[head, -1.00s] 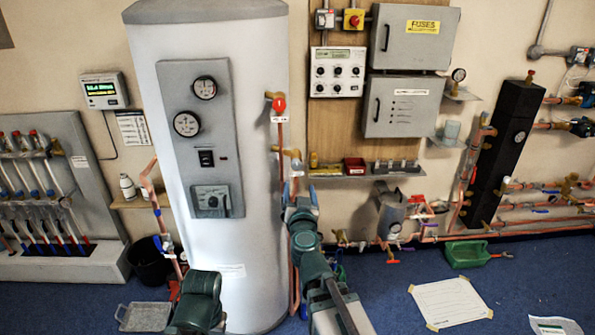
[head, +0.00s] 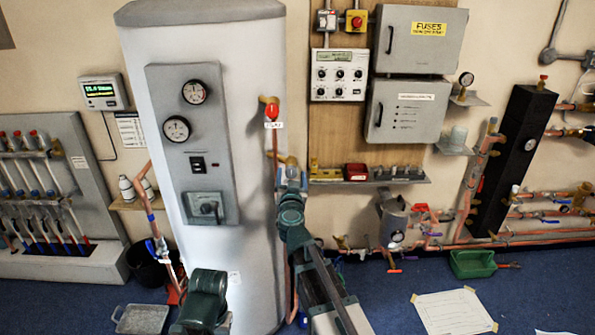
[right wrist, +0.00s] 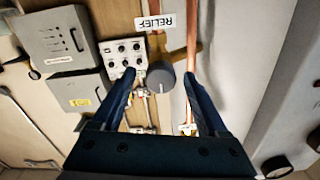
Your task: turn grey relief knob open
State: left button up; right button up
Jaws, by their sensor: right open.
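The grey relief knob (right wrist: 164,75) shows in the right wrist view as a dark round knob on a brass fitting beside a copper pipe. A white label reading RELIEF (right wrist: 157,22) appears upside down next to it. My right gripper (right wrist: 160,78) is open, with one blue finger on each side of the knob; I cannot tell whether either touches it. In the head view my right gripper (head: 291,182) is at the brass fitting on the right side of the white cylinder (head: 240,130), and the knob is hidden there. My left gripper is not in view.
A red valve handle (head: 272,111) sits above on the same copper pipe. A shelf (head: 370,181) with small parts and grey fuse boxes (head: 420,40) are to the right. A green tray (head: 472,264) and paper sheet (head: 453,311) lie on the blue floor.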

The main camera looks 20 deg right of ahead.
jog(key=shift+x, duration=0.85)
grip_shut()
jog(key=m, duration=1.1)
jog(key=shift+m, duration=0.4)
